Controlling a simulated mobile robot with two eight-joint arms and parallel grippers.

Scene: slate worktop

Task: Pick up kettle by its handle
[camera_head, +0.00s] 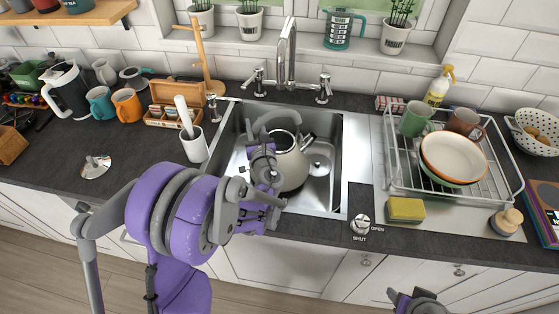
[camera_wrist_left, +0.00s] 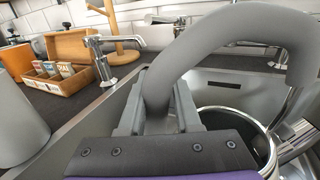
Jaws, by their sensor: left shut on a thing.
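My left gripper (camera_head: 263,150) is shut on the left leg of the handle. In the left wrist view the handle (camera_wrist_left: 215,42) curves up from between my left gripper's fingers (camera_wrist_left: 158,108), and part of the kettle's rim (camera_wrist_left: 262,128) shows below it. The kettle looks upright. I cannot tell whether its base touches the sink floor, as my arm and the sink edge hide part of it. Part of my right arm (camera_head: 417,303) shows at the bottom edge.
The tap (camera_head: 288,50) rises behind the sink. A white holder (camera_head: 194,146) stands left of it. A dish rack (camera_head: 398,180) with plates and mugs is on the right, with a yellow sponge (camera_head: 406,210) in front. The worktop left of the sink has clear room.

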